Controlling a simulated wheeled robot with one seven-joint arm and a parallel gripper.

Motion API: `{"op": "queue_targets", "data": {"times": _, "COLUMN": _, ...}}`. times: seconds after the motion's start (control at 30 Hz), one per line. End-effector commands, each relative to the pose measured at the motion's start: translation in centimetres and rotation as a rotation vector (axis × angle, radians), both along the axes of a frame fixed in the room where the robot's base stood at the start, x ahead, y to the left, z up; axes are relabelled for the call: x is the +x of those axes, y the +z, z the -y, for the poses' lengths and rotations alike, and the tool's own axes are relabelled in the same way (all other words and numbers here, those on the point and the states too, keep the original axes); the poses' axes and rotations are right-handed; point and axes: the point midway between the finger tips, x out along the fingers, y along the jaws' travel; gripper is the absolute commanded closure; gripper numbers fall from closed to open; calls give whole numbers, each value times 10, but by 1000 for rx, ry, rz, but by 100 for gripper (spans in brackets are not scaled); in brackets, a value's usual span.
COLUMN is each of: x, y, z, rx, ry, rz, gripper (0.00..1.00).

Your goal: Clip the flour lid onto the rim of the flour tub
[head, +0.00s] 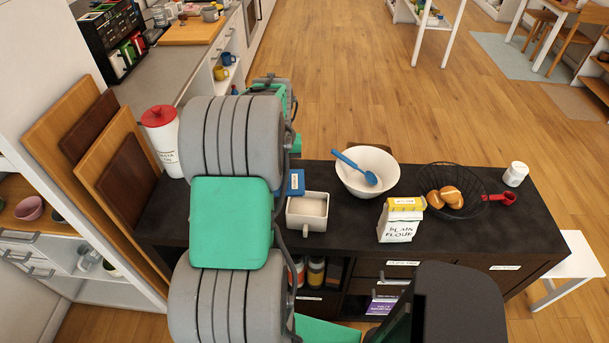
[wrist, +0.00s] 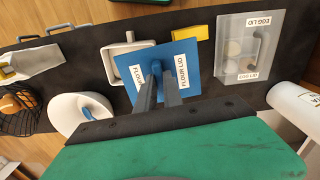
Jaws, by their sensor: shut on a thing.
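The flour lid is a blue square plate with white "FLOUR LID" labels, in the wrist view (wrist: 191,54) and, partly hidden by my arm, in the head view (head: 296,182). My gripper (wrist: 163,74) is shut on the middle of the lid. The flour tub is a white square tub with a handle (wrist: 113,57); it stands on the dark counter and also shows in the head view (head: 307,223). In the wrist view the lid covers the tub's right part and reaches well past it, so it is off-centre. I cannot tell the gap in height.
A clear box labelled "EGG LID" (wrist: 228,72) and a yellow block (wrist: 188,33) are near the lid. A flour packet (head: 398,225), a white bowl with a blue spoon (head: 353,186) and a wire basket (head: 474,203) stand right of the tub. A white jar (head: 170,160) stands left.

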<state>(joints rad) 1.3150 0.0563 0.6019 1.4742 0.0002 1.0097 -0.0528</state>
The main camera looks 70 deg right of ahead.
Motion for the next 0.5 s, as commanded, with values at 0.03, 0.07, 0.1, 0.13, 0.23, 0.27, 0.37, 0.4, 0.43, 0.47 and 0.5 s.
{"op": "queue_targets", "data": {"times": 0.03, "x": -24, "y": -4, "z": 8, "rx": 1, "ry": -51, "rz": 0, "gripper": 100}}
{"op": "queue_targets", "data": {"times": 0.07, "x": -35, "y": -6, "z": 12, "rx": 0, "ry": -75, "rz": 0, "gripper": 100}}
{"op": "queue_targets", "data": {"times": 0.1, "x": -47, "y": -9, "z": 16, "rx": -1, "ry": -101, "rz": 0, "gripper": 100}}
{"op": "queue_targets", "data": {"times": 0.13, "x": -55, "y": -10, "z": 18, "rx": 0, "ry": -117, "rz": 0, "gripper": 100}}
{"op": "queue_targets", "data": {"times": 0.23, "x": -70, "y": -13, "z": 21, "rx": 0, "ry": -148, "rz": 0, "gripper": 100}}
{"op": "queue_targets", "data": {"times": 0.27, "x": -72, "y": -14, "z": 21, "rx": 0, "ry": -152, "rz": 0, "gripper": 100}}
{"op": "queue_targets", "data": {"times": 0.37, "x": -73, "y": -14, "z": 22, "rx": 0, "ry": -154, "rz": 0, "gripper": 100}}
{"op": "queue_targets", "data": {"times": 0.4, "x": -73, "y": -14, "z": 22, "rx": 0, "ry": -154, "rz": 0, "gripper": 100}}
{"op": "queue_targets", "data": {"times": 0.43, "x": -73, "y": -14, "z": 22, "rx": 0, "ry": -153, "rz": 0, "gripper": 100}}
{"op": "queue_targets", "data": {"times": 0.47, "x": -73, "y": -14, "z": 22, "rx": 0, "ry": -153, "rz": 0, "gripper": 100}}
{"op": "queue_targets", "data": {"times": 0.5, "x": -73, "y": -14, "z": 22, "rx": 0, "ry": -153, "rz": 0, "gripper": 100}}
